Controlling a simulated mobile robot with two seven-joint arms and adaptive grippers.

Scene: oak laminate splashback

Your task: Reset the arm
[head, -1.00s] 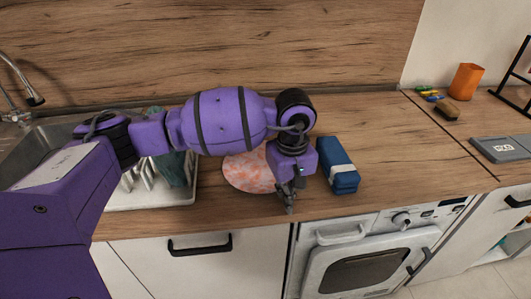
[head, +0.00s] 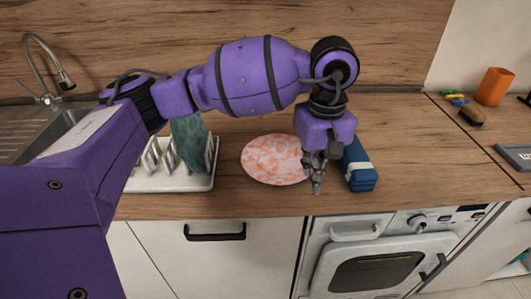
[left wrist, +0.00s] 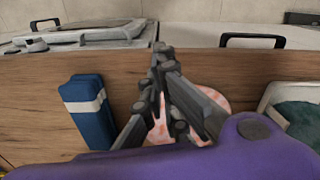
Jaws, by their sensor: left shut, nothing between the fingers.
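My left arm reaches in from the left in the head view, its purple links crossing over the counter. Its gripper (head: 316,186) points down over the counter's front part, between the round pink-and-white plate and the blue case. In the left wrist view the same gripper (left wrist: 160,50) has its fingertips together with nothing between them. My right gripper is not in either view.
The plate (head: 272,160) lies flat left of the gripper. The blue case (head: 360,172) with a white band lies to its right. A white dish rack (head: 180,182) holds a teal item. An orange cup (head: 494,86) stands farther right. Oven (head: 375,270) below the counter.

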